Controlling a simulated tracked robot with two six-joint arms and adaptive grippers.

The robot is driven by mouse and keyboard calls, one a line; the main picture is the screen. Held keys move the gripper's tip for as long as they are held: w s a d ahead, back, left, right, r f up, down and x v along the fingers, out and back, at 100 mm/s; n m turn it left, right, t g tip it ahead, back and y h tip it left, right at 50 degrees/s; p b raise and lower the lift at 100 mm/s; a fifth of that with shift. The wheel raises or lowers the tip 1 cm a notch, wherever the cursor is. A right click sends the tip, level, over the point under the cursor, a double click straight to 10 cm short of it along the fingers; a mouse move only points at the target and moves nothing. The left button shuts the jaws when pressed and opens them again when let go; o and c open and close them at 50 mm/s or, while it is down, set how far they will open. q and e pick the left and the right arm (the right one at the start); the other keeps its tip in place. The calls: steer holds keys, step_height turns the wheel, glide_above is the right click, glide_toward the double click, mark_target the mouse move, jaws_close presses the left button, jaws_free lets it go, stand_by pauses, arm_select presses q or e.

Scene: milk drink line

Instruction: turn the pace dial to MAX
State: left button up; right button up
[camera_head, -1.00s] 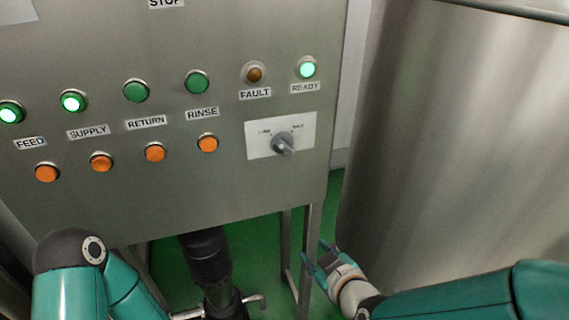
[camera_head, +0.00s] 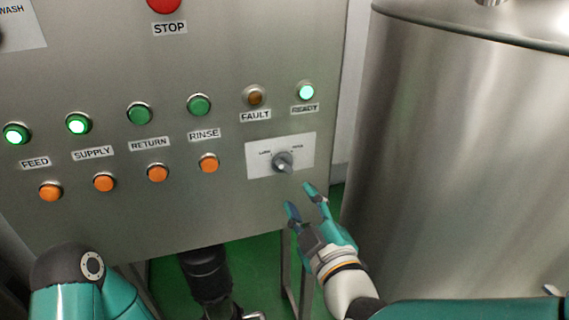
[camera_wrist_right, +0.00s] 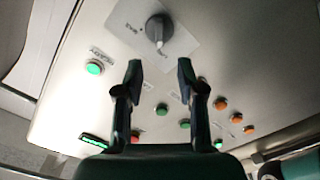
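The pace dial (camera_head: 283,161) is a grey knob with a pointer on a white plate (camera_head: 259,166) at the lower right of the steel panel. Its small plate lettering is too blurred to read surely. In the right wrist view the dial (camera_wrist_right: 157,28) shows beyond and above the two spread fingertips (camera_wrist_right: 160,68). My left gripper is not visible; only part of my left arm shows at the lower left.
Green buttons or lamps (camera_head: 139,114), orange buttons (camera_head: 157,173), a brown FAULT lamp (camera_head: 256,96), a lit READY lamp (camera_head: 306,92) and a red STOP button (camera_head: 164,3) are on the panel. A large steel tank (camera_head: 450,150) stands to the right. Green floor shows below.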

mark_target(284, 169)
steer(key=p+x, duration=0.2)
steer(key=x, duration=0.8)
steer(key=shift+f, duration=0.1)
jaws_close()
